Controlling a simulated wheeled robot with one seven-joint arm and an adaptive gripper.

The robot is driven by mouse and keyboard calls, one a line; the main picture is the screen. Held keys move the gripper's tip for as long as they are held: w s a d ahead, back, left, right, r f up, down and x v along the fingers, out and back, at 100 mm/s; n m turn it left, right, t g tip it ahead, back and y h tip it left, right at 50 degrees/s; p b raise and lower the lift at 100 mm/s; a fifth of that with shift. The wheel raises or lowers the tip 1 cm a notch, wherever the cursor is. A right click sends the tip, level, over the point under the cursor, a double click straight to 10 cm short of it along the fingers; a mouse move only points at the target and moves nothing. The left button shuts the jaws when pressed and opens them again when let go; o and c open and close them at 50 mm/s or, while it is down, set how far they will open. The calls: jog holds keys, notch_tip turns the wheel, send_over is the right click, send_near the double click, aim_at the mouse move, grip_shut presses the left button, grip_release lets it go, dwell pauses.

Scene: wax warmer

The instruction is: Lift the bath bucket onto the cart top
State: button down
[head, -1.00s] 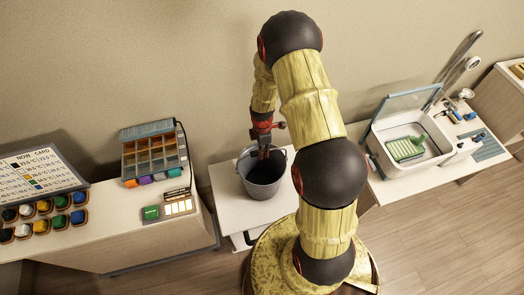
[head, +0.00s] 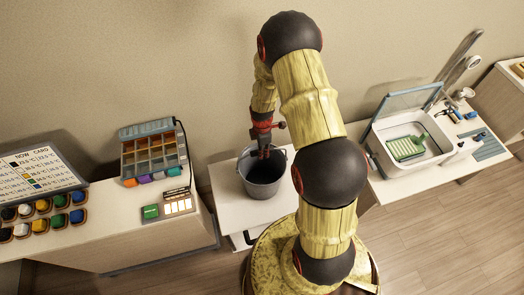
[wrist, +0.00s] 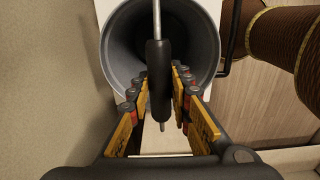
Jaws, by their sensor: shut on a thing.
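The dark grey bath bucket (head: 264,186) is upright over the white cart top (head: 224,208) in the head view. I cannot tell whether its base touches the surface. My gripper (head: 264,152) is above the bucket. In the wrist view, my gripper (wrist: 158,98) has its fingers on both sides of the black handle grip (wrist: 158,75), shut on it. The open bucket (wrist: 125,45) shows below the grip and looks empty. The lower part of the handle is partly hidden.
On the left, a counter (head: 115,232) holds a sectioned box (head: 153,152), a card board (head: 40,172) and several coloured pots. On the right, a table (head: 392,190) bears a white tub (head: 445,155) with a raised lid. Wood floor is clear at lower right.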

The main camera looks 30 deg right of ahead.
jog(key=c, duration=1.6)
grip_release()
jog(key=shift+o, duration=0.2)
jog(key=shift+s+f, duration=0.1)
jog(key=shift+s, duration=0.05)
jog(key=shift+r, duration=0.25)
jog(key=shift+r+p, duration=2.1)
jog(key=shift+r, duration=1.75)
